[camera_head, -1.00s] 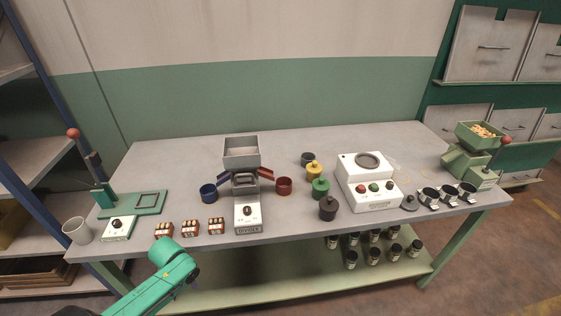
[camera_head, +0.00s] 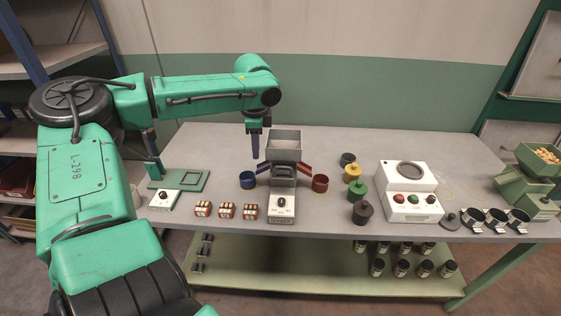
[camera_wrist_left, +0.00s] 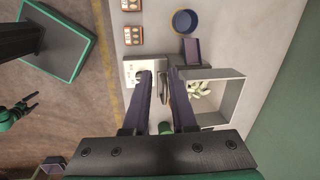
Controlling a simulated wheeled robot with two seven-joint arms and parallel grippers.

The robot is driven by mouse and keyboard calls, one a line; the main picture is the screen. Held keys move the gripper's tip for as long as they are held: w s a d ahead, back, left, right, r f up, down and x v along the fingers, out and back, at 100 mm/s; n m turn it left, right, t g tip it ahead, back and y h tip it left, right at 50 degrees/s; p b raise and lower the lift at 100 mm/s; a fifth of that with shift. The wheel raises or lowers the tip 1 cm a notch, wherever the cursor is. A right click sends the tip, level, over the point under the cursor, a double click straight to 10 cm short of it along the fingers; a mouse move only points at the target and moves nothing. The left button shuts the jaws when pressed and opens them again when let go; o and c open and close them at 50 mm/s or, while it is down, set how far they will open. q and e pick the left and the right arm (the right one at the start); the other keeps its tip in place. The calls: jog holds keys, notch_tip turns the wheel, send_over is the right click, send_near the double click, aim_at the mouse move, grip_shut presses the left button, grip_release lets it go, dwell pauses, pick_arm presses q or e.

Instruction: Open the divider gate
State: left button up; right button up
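The divider (camera_head: 282,182) stands on the table with a grey square hopper (camera_head: 284,147) on top and a white base with a black knob. A blue chute (camera_head: 263,168) and a red chute (camera_head: 305,168) slope off its sides. The hopper also shows in the left wrist view (camera_wrist_left: 236,98), with pale pieces inside. My left gripper (camera_head: 255,146) points down just left of the hopper, above the blue cup. My right gripper (camera_wrist_left: 32,104) appears small at the left edge there.
A blue cup (camera_head: 247,179) and a red cup (camera_head: 320,182) flank the divider. Several small boxes (camera_head: 227,210) line the front edge. Weights (camera_head: 362,212) and a white machine (camera_head: 408,190) stand to the right. The table behind is clear.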

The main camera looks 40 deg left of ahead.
pick_arm(q)
jog(key=w+d+r+m, duration=0.1)
jog(key=w+d+r, duration=0.2)
jog(key=d+r, duration=0.4)
jog(key=p, duration=0.1)
send_over(281, 178)
jog(key=shift+t, duration=0.4)
jog(key=x, duration=0.4)
jog(key=s+d+x, duration=0.1)
jog(key=x, duration=0.4)
jog(key=s+x, duration=0.1)
jog(key=x, duration=0.3)
jog(key=shift+d+f, duration=0.3)
jog(key=shift+f, duration=0.25)
jog(key=shift+r, duration=0.1)
grip_shut()
